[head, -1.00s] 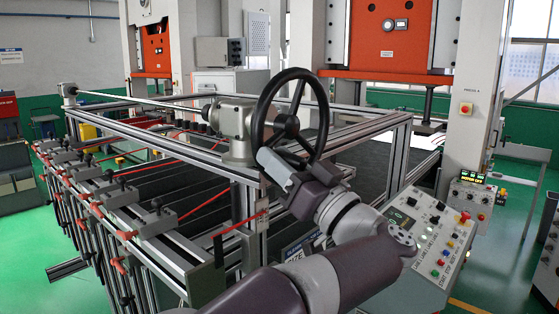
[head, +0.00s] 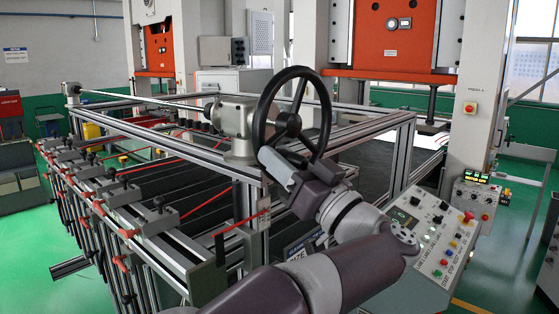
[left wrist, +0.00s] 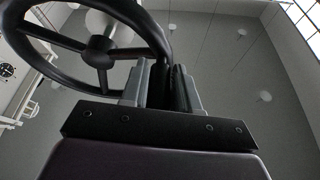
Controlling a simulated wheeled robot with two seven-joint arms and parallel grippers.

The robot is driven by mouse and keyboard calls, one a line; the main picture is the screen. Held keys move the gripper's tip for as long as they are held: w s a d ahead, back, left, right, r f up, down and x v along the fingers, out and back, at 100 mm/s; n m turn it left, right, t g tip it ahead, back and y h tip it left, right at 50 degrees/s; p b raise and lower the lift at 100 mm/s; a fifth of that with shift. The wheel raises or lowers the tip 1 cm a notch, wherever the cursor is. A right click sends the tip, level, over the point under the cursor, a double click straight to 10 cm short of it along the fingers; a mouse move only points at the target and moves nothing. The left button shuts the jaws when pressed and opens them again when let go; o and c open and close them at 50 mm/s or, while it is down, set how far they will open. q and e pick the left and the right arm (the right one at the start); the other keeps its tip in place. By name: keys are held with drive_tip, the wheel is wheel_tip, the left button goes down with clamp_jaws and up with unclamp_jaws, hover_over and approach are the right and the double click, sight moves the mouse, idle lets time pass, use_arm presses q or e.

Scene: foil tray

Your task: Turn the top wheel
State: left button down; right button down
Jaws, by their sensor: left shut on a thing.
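The top wheel (head: 288,124) is a black handwheel with a hub and spokes, mounted on a grey gearbox (head: 236,122) at the near corner of the frame. My left gripper (head: 272,160) is at the lower left of the rim and shut on it. In the left wrist view the wheel (left wrist: 100,48) fills the upper left, and its rim passes down between the two fingers of my left gripper (left wrist: 161,85). The gripped stretch of rim is mostly hidden by the fingers. My right gripper is not in view.
A control panel (head: 436,232) with buttons stands right of my left arm. An aluminium frame (head: 372,137) with red-handled clamps along its left side lies behind and left of the wheel. A long shaft (head: 140,97) runs from the gearbox to the far left corner. Orange presses (head: 385,42) stand behind.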

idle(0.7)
use_arm(q)
drive_tip(key=c, duration=1.1)
unclamp_jaws()
drive_tip(key=shift+d, duration=0.1)
drive_tip(key=shift+o, duration=0.9)
drive_tip(key=shift+w, duration=0.15)
drive_tip(key=shift+w+d+f, duration=0.1)
drive_tip(key=shift+w+d, duration=0.15)
drive_tip(key=shift+s+a, duration=0.2)
drive_tip(key=shift+s, duration=0.05)
drive_tip(key=b+v, duration=0.6)
drive_tip(key=v, duration=0.6)
drive_tip(key=shift+s+d, duration=0.2)
drive_tip(key=shift+d, duration=0.1)
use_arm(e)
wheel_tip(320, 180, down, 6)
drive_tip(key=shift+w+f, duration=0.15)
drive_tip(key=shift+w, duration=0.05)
